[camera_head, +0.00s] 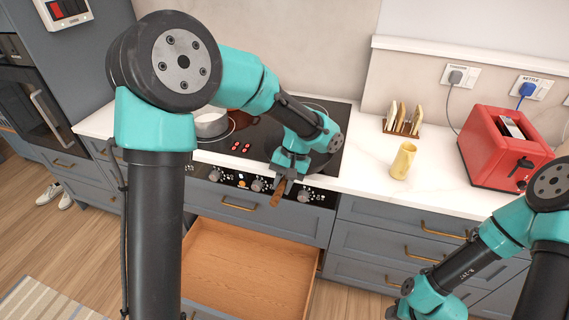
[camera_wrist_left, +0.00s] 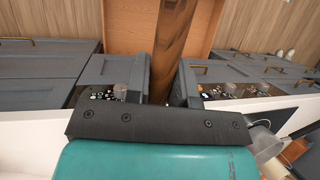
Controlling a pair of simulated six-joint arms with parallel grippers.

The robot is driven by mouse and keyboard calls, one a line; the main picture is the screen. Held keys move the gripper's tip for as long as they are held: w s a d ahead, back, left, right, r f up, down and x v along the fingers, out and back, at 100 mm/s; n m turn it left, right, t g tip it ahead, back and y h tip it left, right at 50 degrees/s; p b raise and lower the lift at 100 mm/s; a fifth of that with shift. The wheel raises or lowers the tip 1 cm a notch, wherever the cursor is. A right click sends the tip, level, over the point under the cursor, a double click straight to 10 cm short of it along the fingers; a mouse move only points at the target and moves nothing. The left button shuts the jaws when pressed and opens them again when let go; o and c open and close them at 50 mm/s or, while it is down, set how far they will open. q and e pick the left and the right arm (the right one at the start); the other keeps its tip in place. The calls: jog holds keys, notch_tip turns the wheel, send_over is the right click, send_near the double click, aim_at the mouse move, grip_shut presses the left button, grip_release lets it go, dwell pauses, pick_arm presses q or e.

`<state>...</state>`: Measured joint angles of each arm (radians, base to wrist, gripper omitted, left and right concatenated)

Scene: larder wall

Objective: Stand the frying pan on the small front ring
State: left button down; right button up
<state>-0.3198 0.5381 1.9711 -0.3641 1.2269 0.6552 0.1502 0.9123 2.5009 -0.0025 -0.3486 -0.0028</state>
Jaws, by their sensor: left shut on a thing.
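My left gripper (camera_head: 281,184) is shut on the brown wooden handle (camera_head: 277,196), above the front edge of the hob by the knobs. The handle slants down over the front. In the left wrist view, the handle (camera_wrist_left: 172,45) runs away from the gripper over the open drawer. The frying pan's body is not distinguishable; my arm and the dark hob hide it. The black hob (camera_head: 225,158) has red lit marks. I cannot make out the small front ring, which my left wrist may cover. My right arm shows at lower right, its gripper outside the picture.
A metal saucepan (camera_head: 211,124) stands at the hob's back left. The wooden drawer (camera_head: 240,270) below is open and empty. A yellow jug (camera_head: 403,160), a rack (camera_head: 402,128) and a red toaster (camera_head: 505,148) stand on the right counter (camera_head: 365,170).

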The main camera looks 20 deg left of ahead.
pick_arm(q)
jog(key=w+a, duration=0.1)
jog(key=w, duration=0.2)
jog(key=w+a, duration=0.1)
jog(key=w, duration=0.3)
jog(key=w+a+f, duration=0.1)
jog(key=w, duration=0.2)
jog(key=shift+w+a, duration=0.2)
jog(key=shift+a, duration=0.2)
jog(key=shift+w+a, duration=0.1)
jog(key=shift+w, duration=0.15)
jog(key=shift+w+f, duration=0.2)
jog(key=shift+f, duration=1.55)
jog(key=c, duration=1)
grip_release()
jog(key=shift+s, duration=0.1)
